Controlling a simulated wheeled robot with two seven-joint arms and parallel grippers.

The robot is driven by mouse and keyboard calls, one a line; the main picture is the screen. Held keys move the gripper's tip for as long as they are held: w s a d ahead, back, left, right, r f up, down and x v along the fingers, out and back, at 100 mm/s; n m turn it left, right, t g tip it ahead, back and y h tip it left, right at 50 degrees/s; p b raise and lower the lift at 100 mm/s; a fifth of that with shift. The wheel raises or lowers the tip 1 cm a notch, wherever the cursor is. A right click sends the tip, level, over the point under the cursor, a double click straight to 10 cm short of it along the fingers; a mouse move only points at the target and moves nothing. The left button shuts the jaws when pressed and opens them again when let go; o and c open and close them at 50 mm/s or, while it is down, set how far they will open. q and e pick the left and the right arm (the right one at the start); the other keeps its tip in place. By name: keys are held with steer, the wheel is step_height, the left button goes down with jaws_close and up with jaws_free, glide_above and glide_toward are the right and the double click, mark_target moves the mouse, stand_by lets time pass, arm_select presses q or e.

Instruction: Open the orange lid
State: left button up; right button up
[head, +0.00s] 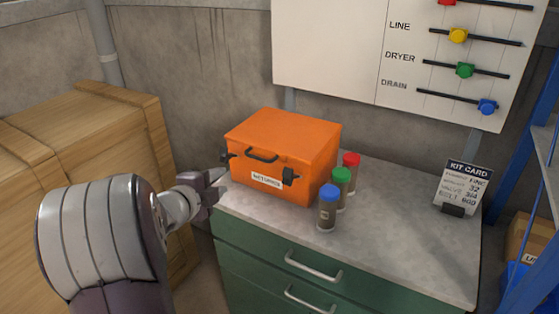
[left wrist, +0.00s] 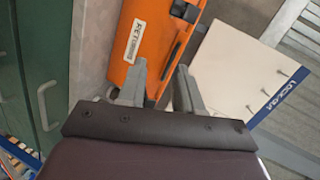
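The orange box (head: 268,185) stands on the grey top of the green cabinet. Its orange lid (head: 285,130) looks shut. A black handle (head: 262,155) and dark latches (head: 288,176) are on the front, above a white label. My left gripper (head: 214,182) is just left of the box's front left corner. In the left wrist view my left gripper (left wrist: 162,68) has its two fingers apart with nothing held between them. The orange box (left wrist: 137,30) lies beyond the fingertips there; I cannot tell whether they touch it. My right gripper is not in view.
Blue-capped (head: 328,208), green-capped (head: 342,186) and red-capped (head: 351,166) jars stand right of the box. A kit card (head: 463,186) stands at the counter's right end. A wooden crate (head: 85,125) is at left. The counter between jars and card is clear.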

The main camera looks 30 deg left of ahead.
mark_target(255, 158)
arm_select(q)
steer(key=w+m, duration=0.1)
steer(key=w, duration=0.2)
steer(key=w+d+m+h, duration=0.1)
steer(key=w, duration=0.3)
steer(key=w+d+m+t+h+p, duration=0.1)
steer(key=w, duration=0.3)
steer(key=shift+w+d+f, duration=0.1)
steer(key=shift+d+f, duration=0.05)
steer(key=shift+w+d+f, duration=0.1)
steer(key=shift+w+d, duration=0.05)
steer(key=shift+w, duration=0.25)
steer(key=shift+s, duration=0.1)
jaws_close()
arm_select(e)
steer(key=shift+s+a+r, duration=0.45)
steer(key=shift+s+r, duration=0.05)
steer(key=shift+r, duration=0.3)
